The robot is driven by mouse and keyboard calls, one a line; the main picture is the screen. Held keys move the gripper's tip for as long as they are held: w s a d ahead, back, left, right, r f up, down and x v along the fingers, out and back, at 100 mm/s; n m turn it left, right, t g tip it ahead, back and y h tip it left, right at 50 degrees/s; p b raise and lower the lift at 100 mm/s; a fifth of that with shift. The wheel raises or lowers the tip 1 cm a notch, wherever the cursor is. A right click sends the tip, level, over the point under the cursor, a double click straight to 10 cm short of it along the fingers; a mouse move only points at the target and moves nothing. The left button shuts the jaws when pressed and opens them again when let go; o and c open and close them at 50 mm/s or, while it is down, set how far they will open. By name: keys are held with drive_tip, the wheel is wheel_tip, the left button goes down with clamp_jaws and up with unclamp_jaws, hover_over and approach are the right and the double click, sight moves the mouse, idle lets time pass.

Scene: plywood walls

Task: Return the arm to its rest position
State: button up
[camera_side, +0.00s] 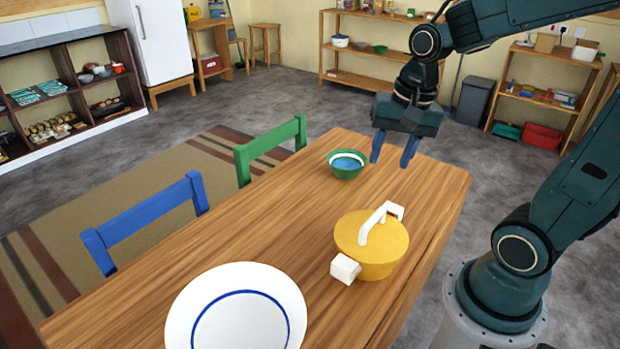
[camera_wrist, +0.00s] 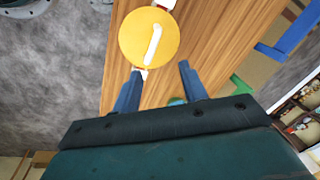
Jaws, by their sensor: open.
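My gripper (camera_side: 395,149) is open and empty in the side view, held above the far end of the wooden table (camera_side: 275,225). Its two blue fingers point down, apart, with nothing between them. In the wrist view the fingers (camera_wrist: 160,80) also stand apart, and the yellow pot (camera_wrist: 138,42) lies beyond their tips. In the side view the yellow lidded pot (camera_side: 373,262), with white handles, stands on the table nearer the camera than the gripper. A green bowl (camera_side: 347,173) with a blue inside sits on the table, left of and below the fingers.
A white plate (camera_side: 190,312) with a blue ring lies at the table's near end. A blue chair (camera_side: 150,220) and a green chair (camera_side: 270,143) stand along the left side. Shelves (camera_side: 375,54) line the back wall. The air around the gripper looks clear.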

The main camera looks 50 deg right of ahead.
drive_tip(key=s+a+r+n+t, duration=0.3)
drive_tip(key=s+a+r+n, duration=0.2)
drive_tip(key=n, duration=0.6)
drive_tip(key=shift+s+r+t, duration=0.3)
drive_tip(key=shift+s+r, duration=0.1)
drive_tip(key=shift+s, duration=0.9)
